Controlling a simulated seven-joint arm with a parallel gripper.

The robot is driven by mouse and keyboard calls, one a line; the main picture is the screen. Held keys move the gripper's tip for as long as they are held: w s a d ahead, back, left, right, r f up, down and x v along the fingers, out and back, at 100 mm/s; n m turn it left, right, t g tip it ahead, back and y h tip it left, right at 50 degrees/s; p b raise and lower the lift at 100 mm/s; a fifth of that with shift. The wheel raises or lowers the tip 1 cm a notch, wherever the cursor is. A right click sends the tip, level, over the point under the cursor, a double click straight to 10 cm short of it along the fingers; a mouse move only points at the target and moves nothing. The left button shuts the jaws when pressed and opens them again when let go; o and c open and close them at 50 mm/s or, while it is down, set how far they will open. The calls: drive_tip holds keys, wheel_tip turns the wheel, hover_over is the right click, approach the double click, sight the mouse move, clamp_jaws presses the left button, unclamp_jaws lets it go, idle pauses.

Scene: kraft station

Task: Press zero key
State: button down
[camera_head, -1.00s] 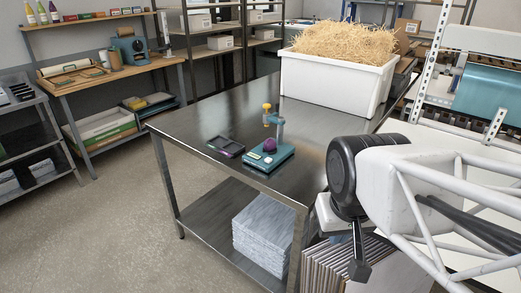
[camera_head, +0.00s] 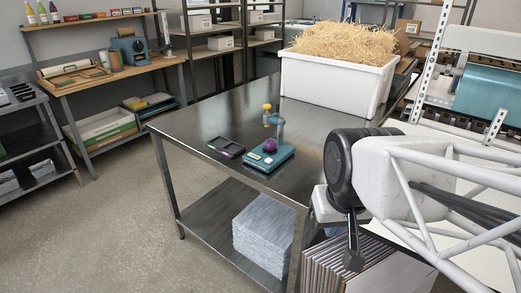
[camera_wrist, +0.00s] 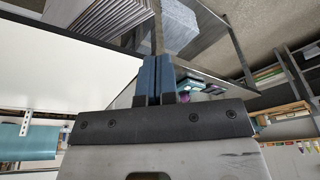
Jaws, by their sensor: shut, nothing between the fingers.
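A teal scale (camera_head: 273,160) with a raised post and a yellow knob stands near the front edge of the steel table. A purple round object (camera_head: 270,145) sits on it. Small pale patches show on its front, but I cannot tell which is the zero key. The scale is partly visible in the wrist view (camera_wrist: 190,85), beyond my fingers. My gripper (camera_head: 353,263) hangs right of the scale, apart from it and out past the table's front edge. In the wrist view its two blue-grey fingers (camera_wrist: 158,76) are together, with nothing between them.
A dark shallow tray (camera_head: 226,147) lies left of the scale. A white bin of straw (camera_head: 335,83) stands at the back of the steel table (camera_head: 200,125). Stacked sheets (camera_head: 262,235) lie on the lower shelf. Upright boards (camera_head: 330,270) stand below my gripper.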

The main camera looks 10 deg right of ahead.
drive_tip(key=w+a+r+t+y, duration=0.1)
drive_tip(key=w+a+r+y, duration=0.15)
drive_tip(key=w, duration=1.25)
drive_tip(key=m+t, duration=0.5)
hover_over(270, 159)
wheel_tip(270, 159, down, 7)
drive_tip(key=shift+s+f+y, duration=0.1)
drive_tip(key=shift+f+y, duration=0.1)
drive_tip(key=shift+y, duration=0.05)
drive_tip(key=shift+f, duration=0.1)
drive_tip(key=shift+f, duration=4.3)
drive_tip(key=shift+f, duration=0.8)
drive_tip(key=shift+r, duration=0.8)
